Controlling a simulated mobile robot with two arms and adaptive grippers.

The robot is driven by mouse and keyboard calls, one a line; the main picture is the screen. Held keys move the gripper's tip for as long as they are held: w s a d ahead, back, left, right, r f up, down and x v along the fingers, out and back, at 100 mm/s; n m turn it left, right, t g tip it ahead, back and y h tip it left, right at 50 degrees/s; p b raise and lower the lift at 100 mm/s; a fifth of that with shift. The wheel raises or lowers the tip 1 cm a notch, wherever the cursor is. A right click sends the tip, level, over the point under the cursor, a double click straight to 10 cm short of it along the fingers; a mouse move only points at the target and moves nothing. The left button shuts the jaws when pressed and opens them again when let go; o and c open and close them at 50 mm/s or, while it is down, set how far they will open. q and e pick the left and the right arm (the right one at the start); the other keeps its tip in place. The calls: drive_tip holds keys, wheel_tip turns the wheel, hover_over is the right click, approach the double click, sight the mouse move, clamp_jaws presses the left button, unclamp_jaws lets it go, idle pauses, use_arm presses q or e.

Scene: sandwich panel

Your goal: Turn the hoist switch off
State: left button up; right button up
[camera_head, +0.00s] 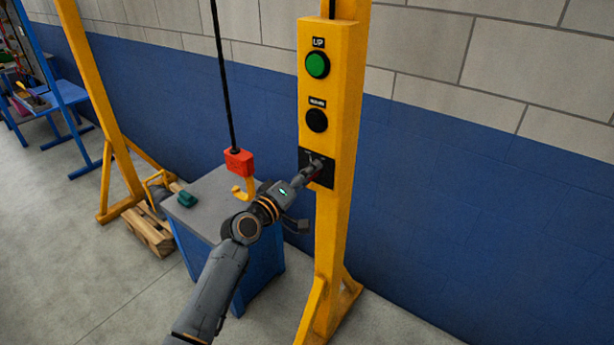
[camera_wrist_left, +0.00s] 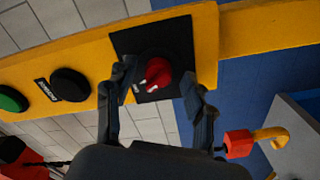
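The hoist switch is a red rotary knob (camera_wrist_left: 157,73) on a black square plate (camera_wrist_left: 124,43), low on the yellow control post (camera_head: 342,75). In the head view, my left gripper (camera_head: 314,170) reaches up to the plate and mostly hides the knob. In the left wrist view, the left gripper (camera_wrist_left: 160,80) is open. Its fingers stand on either side of the knob, with gaps visible between fingers and knob. The knob looks turned at an angle to the plate; its markings are too small to read. My right gripper is not in view.
Above the switch are a black button (camera_head: 317,120) and a green button (camera_head: 317,65). A red hoist block (camera_head: 239,162) with a yellow hook hangs left of the post, above a grey-topped blue cabinet (camera_head: 205,205). Floor is open at lower left.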

use_arm(q)
drive_tip(key=v, duration=1.2)
